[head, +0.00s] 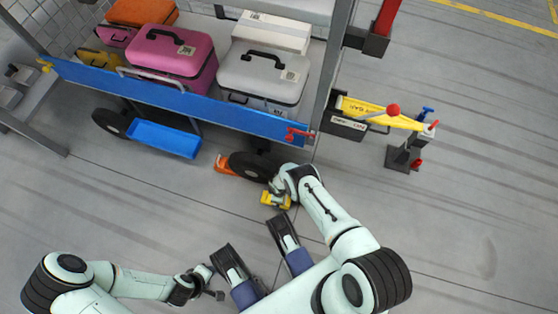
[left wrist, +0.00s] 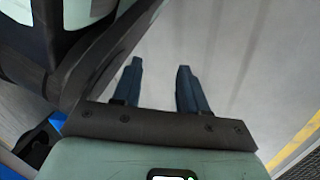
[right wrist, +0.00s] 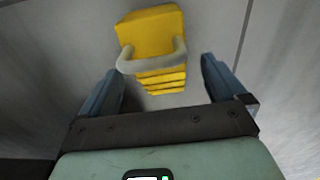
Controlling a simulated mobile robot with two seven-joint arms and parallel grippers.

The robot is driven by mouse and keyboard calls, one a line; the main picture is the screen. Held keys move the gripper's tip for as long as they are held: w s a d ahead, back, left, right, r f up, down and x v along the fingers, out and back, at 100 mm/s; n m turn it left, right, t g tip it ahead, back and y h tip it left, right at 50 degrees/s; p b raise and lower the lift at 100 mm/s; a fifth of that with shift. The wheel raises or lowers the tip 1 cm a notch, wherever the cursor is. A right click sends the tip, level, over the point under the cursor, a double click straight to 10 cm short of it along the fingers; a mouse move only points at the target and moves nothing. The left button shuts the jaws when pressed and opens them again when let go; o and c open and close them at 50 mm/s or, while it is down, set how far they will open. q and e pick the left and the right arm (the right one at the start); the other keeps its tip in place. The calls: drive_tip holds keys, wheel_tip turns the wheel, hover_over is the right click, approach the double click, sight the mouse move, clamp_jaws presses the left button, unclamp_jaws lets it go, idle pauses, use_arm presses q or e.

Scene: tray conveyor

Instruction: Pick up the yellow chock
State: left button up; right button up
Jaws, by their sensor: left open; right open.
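The yellow chock (head: 269,199) lies on the grey floor just in front of the cart's dark wheel, partly hidden by my right gripper (head: 279,191). In the right wrist view the chock (right wrist: 150,32) shows a ribbed face and a grey loop handle (right wrist: 152,62). My right gripper (right wrist: 161,70) is open, with the chock and its handle ahead of and between the fingers. It holds nothing. My left gripper (head: 216,294) is low in the head view, away from the chock. In the left wrist view the left gripper (left wrist: 160,65) is open and empty.
A cart with a blue rail (head: 180,100) carries a pink case (head: 170,58) and a grey case (head: 262,78). An orange block (head: 224,165) sits beside the wheel (head: 250,165). A yellow bar (head: 375,110) with a red knob stands at right.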

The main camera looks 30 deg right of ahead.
sight(266, 199)
wheel_tip(266, 199, down, 4)
drive_tip(key=b, duration=0.2)
drive_tip(key=shift+f+b, duration=0.2)
drive_tip(key=shift+b, duration=0.1)
drive_tip(key=shift+f, duration=0.2)
drive_tip(key=c, duration=1.5)
use_arm(q)
drive_tip(key=s+f+g, duration=0.2)
drive_tip(key=s+f, duration=0.1)
drive_tip(key=s, duration=0.3)
drive_tip(key=shift+a+f, duration=0.15)
drive_tip(key=shift+a, duration=0.2)
use_arm(e)
drive_tip(key=shift+w, duration=0.1)
use_arm(q)
drive_tip(key=shift+w, duration=0.1)
use_arm(e)
drive_tip(key=shift+r, duration=0.15)
